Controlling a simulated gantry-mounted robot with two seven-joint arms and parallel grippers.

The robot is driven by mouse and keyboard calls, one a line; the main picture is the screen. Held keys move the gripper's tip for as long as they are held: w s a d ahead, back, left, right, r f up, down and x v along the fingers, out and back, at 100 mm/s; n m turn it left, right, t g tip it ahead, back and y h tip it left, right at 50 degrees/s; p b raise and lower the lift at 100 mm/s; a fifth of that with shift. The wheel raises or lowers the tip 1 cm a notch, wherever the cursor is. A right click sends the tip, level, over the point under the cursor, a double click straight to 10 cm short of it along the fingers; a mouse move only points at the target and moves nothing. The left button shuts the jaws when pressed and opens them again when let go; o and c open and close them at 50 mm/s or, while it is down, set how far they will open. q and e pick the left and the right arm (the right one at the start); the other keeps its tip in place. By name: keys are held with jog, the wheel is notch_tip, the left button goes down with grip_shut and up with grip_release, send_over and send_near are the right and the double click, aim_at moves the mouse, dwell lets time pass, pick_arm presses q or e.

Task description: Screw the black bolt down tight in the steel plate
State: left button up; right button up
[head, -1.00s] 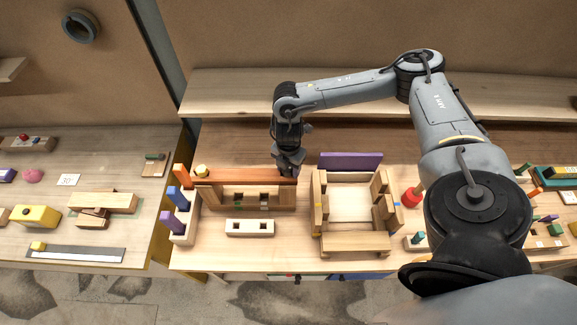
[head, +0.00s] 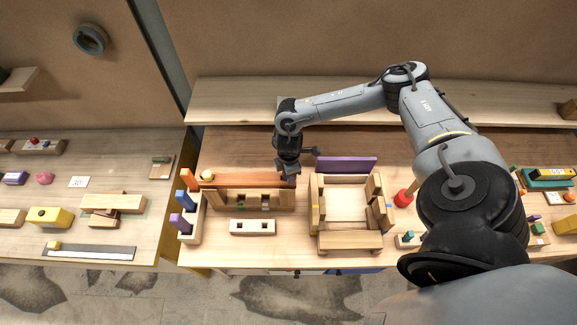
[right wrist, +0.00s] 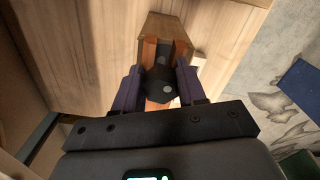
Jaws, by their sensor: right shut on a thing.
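My right gripper (head: 288,178) points down at the right end of a reddish-brown strip (head: 240,181) behind a wooden bracket. I cannot tell for sure that this piece is the black bolt. Orange-brown surfaces (right wrist: 149,52) show beside and below it. I cannot make out a steel plate under the gripper; the spot is hidden in the head view. My left gripper is not in view.
The slotted wooden bracket (head: 225,199) and a pale two-hole block (head: 252,227) stand in front. A wooden frame (head: 350,242) and a purple board (head: 331,164) are to the right. Colored pegs (head: 182,222) stand left. A shelf (head: 230,100) runs behind.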

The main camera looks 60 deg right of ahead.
jog(key=shift+s+f, duration=0.1)
jog(key=shift+f, duration=0.2)
